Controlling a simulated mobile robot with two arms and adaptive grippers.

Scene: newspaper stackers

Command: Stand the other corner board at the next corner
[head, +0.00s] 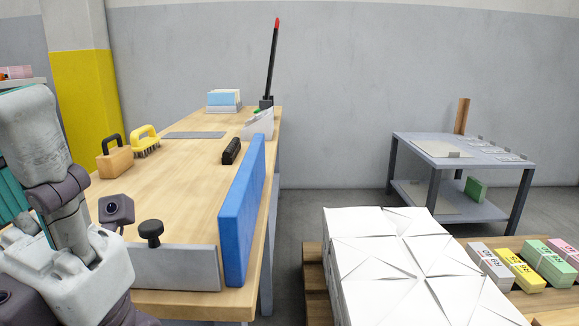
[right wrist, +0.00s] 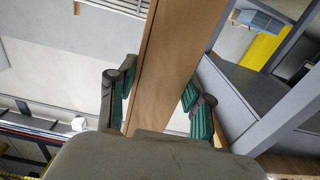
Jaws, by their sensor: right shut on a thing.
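A long brown corner board (right wrist: 180,55) fills the middle of the right wrist view and runs up out of the picture. My right gripper (right wrist: 158,98) is shut on it, with one green-padded finger at each side. The board's lower end is hidden behind the gripper body. My right gripper does not show in the head view. Another upright brown board (head: 462,115) stands at the back grey table. A stack of white-wrapped bundles (head: 385,255) sits at the lower right. My left arm shows at the left; its fingertips are not visible.
The grey table (head: 490,158) stands behind the stack. Coloured bundles (head: 515,268) lie right of the stack on wooden slats. Grey floor shows between bench and table.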

